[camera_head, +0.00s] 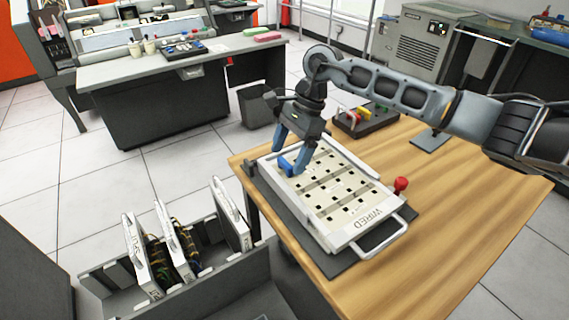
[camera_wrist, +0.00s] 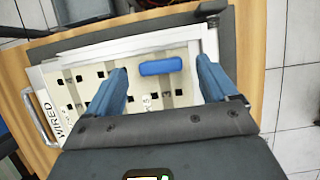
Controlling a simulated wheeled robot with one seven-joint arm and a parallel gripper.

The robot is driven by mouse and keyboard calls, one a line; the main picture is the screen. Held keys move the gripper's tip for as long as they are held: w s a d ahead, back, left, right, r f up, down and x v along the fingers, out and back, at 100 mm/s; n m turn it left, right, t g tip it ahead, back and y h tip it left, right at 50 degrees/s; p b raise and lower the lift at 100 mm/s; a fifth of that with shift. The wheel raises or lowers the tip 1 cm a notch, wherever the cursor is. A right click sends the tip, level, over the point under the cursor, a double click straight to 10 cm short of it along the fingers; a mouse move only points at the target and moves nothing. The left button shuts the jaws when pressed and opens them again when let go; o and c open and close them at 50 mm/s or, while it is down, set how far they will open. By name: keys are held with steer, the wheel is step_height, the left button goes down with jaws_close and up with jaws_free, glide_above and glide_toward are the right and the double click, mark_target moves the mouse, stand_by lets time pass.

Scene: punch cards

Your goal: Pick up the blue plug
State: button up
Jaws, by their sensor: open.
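The blue plug (camera_head: 287,164) lies near the far left corner of the white plugboard panel (camera_head: 375,218), which has several square holes and the word WIRED on it. The plug also shows in the wrist view (camera_wrist: 160,66) as a rounded blue bar, just ahead of the fingertips and between their lines. My gripper (camera_head: 288,150) is open, with its two blue-grey fingers around the plug. In the wrist view my gripper (camera_wrist: 162,75) has one finger at each side of the plug, with clear gaps. Whether the plug sits in holes is hidden.
The panel rests on a dark mat (camera_head: 335,265) on the wooden table (camera_head: 470,210). A red knob (camera_head: 401,184) stands beside the panel. A dark block with coloured parts (camera_head: 366,119) lies behind. A grey bin with upright panels (camera_head: 215,290) stands at the lower left.

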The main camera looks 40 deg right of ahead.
steer(key=shift+x, duration=0.95)
steer(key=c, duration=1)
steer(key=shift+r, duration=0.1)
steer(key=shift+d+r, duration=0.1)
steer(key=shift+r, duration=0.45)
step_height(320, 180, up, 3)
steer(key=shift+f+b, duration=0.15)
steer(key=shift+b, duration=0.3)
steer(key=s+d+r, duration=0.4)
steer(key=d+r, duration=0.6)
steer(key=r, duration=0.2)
steer(key=shift+s+d+b, duration=0.25)
steer(key=shift+s+b, duration=0.1)
steer(key=shift+b, duration=0.05)
